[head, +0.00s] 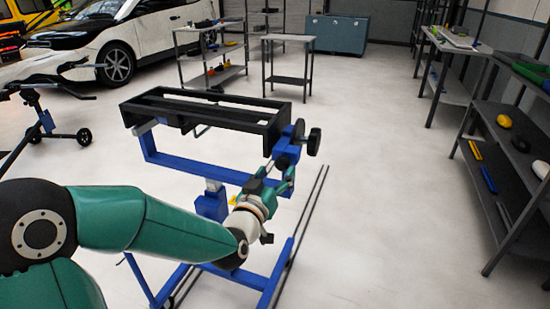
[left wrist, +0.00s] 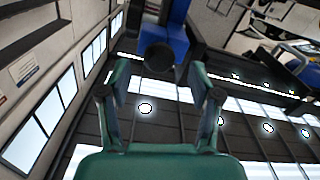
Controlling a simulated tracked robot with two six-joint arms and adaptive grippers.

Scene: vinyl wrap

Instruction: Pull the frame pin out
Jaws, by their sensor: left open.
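The blue work stand (head: 185,167) carries a black rectangular frame (head: 200,112). At its right end is a blue bracket (head: 297,150) with dark round parts. In the left wrist view, a black round knob (left wrist: 159,55) sits below a blue part (left wrist: 174,28); it looks like the frame pin's head. My left gripper (head: 281,178) is just below the bracket. In the left wrist view the gripper (left wrist: 159,80) has its two green fingers apart, with the knob between or just past the tips. I cannot tell if they touch it. My right gripper is not in view.
A larger black knob (head: 314,142) sticks out right of the bracket. Shelves with tools (head: 505,150) stand on the right. A small table (head: 288,65) and a shelf cart (head: 212,60) stand behind. The floor right of the stand is clear.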

